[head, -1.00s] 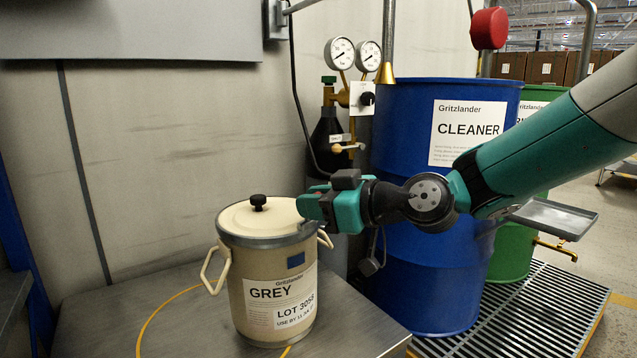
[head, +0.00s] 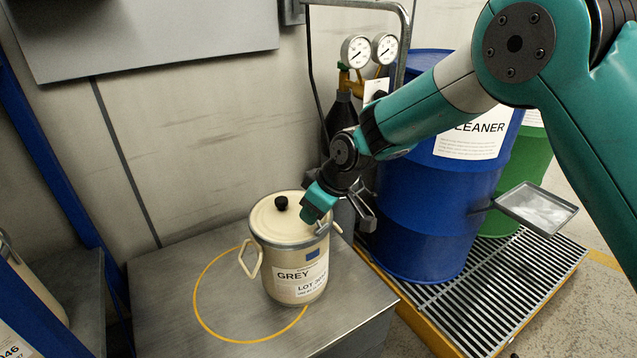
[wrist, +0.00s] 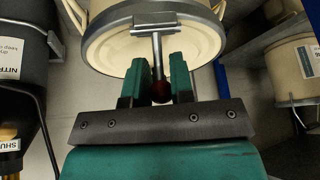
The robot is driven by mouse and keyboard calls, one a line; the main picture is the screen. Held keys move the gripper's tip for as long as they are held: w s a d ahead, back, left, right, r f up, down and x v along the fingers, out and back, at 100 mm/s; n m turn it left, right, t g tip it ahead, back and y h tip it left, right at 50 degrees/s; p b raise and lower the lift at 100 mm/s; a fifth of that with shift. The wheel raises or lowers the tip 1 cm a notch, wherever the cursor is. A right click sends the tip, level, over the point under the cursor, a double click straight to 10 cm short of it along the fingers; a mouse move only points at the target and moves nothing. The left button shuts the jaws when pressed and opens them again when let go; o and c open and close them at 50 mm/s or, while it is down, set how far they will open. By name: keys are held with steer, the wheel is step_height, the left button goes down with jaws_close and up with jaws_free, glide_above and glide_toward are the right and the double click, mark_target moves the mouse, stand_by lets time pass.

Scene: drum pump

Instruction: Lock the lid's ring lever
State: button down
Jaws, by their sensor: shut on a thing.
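The cream can (head: 262,268) labelled GREY stands upright on the metal table, its cream lid (head: 262,222) on top with a black knob (head: 281,203). A grey ring runs around the lid's edge; it also shows in the wrist view (wrist: 98,68). The ring lever (wrist: 157,50), a metal rod with a dark red ball end, sticks out from the ring towards me. My gripper (wrist: 159,82) is shut on the lever near its ball, with a teal finger on each side. In the head view my gripper (head: 316,212) is at the can's right rim and hides the lever.
A yellow circle (head: 196,290) is marked on the table around the can's left side. A blue CLEANER drum (head: 425,220) and gas gauges (head: 356,50) stand behind on the right. A small tray (head: 537,207) sticks out at right. The table's left part is clear.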

steer(key=g+h+p, duration=0.1)
steer(key=h+p, duration=0.1)
steer(key=p, duration=0.1)
steer(key=shift+w+a+f+g, duration=0.1)
steer(key=shift+w+a+g, duration=0.2)
steer(key=shift+a+g, duration=0.1)
steer(key=shift+w+a+f+g+h+p, duration=0.1)
steer(key=shift+a+f+g+h+p, duration=0.05)
steer(key=shift+f+g+h+p, duration=0.4)
steer(key=shift+w+a+f+g+h+p, duration=0.1)
steer(key=shift+f+g+h+p, duration=0.1)
steer(key=shift+g+h+p, duration=0.5)
steer(key=shift+t+h, duration=0.25)
steer(key=c, duration=1.1)
jaws_free()
steer(key=shift+o, duration=0.2)
steer(key=shift+r, duration=0.1)
step_height(320, 180, up, 17)
steer(key=w+p, duration=0.2)
steer(key=p, duration=0.1)
steer(key=shift+w+p, duration=0.3)
steer(key=shift+p, duration=0.1)
